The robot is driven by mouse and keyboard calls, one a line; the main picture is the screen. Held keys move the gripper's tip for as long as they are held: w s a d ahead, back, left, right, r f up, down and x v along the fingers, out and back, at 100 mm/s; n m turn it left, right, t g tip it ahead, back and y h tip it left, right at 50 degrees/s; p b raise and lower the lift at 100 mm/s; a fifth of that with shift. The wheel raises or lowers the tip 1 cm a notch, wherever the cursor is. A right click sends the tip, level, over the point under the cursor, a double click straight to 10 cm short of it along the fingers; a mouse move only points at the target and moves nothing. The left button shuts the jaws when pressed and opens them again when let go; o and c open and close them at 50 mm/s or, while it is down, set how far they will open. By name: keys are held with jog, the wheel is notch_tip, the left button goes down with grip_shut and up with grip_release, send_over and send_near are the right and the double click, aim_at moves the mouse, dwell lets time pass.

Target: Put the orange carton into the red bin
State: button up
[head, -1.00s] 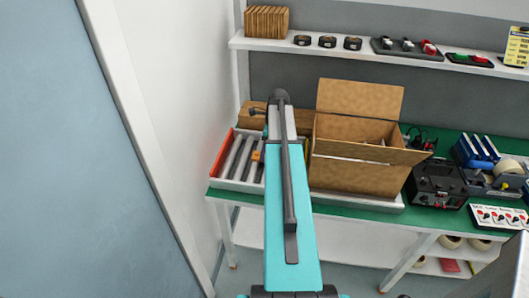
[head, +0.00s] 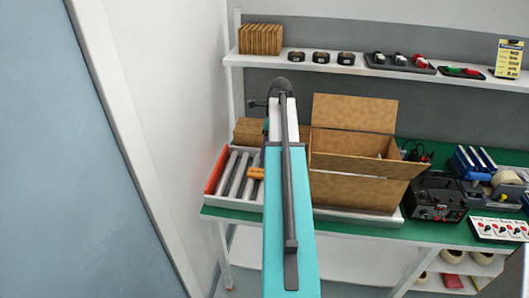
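I see no carton that I can clearly call the orange carton, and no red bin, in the head view. A small orange piece (head: 256,173) shows at the left edge of my arm, over the grey rollers; I cannot tell what it is. My turquoise arm reaches up the middle of the view, in front of the bench. My gripper's fingers do not show; the arm's far end hides what lies behind it.
A green-topped bench (head: 420,228) carries a roller tray (head: 232,203) with a red-orange end, an open cardboard box (head: 350,185), a black device (head: 436,198) and a tape dispenser (head: 505,188). A shelf (head: 350,63) hangs above. A pale blue-grey panel (head: 70,170) stands at left.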

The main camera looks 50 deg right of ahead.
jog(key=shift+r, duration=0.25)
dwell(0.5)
